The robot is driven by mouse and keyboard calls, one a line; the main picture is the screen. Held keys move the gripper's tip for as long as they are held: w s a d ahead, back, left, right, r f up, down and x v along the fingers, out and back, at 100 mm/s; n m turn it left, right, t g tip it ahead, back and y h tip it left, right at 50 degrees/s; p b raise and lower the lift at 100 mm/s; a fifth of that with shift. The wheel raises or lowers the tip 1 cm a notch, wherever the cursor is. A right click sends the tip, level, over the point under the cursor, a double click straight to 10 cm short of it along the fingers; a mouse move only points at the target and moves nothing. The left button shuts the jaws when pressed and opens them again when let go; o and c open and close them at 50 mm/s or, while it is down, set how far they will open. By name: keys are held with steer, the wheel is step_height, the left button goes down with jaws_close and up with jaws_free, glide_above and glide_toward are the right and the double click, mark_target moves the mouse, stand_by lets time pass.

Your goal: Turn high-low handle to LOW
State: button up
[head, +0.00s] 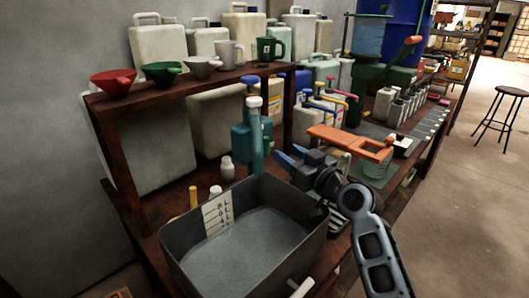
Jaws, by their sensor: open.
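No HIGH or LOW lettering is readable, so I cannot tell which part is the high-low handle. A lever with an orange grip (409,43) rises at a slant from a green machine at the back right. A short white handle (302,287) sticks out at the near side of the grey vat (195,272). My gripper (286,156) is open and empty, its blue fingertips pointing left above the vat's far right corner. It is apart from both of these handles. My arm reaches in from the lower right.
The vat holds grey liquid and a litre scale. A teal bottle-like device (255,135) stands behind it, close left of my gripper. An orange clamp-like piece (350,141) lies right of the gripper. A wooden shelf (190,86) carries funnels and jugs. Floor at right is clear around a stool (513,92).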

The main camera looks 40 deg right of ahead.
mark_target(268, 144)
steer(key=shift+w+f, duration=0.4)
steer(key=shift+f, duration=0.25)
steer(key=w, duration=0.4)
steer(key=w+d+p, duration=0.1)
steer(key=w, duration=0.1)
steer(key=shift+w+r, duration=0.1)
steer(key=shift+r, duration=0.05)
steer(key=shift+w+d, duration=0.15)
steer(key=shift+w, duration=0.55)
steer(key=shift+c, duration=0.2)
jaws_close()
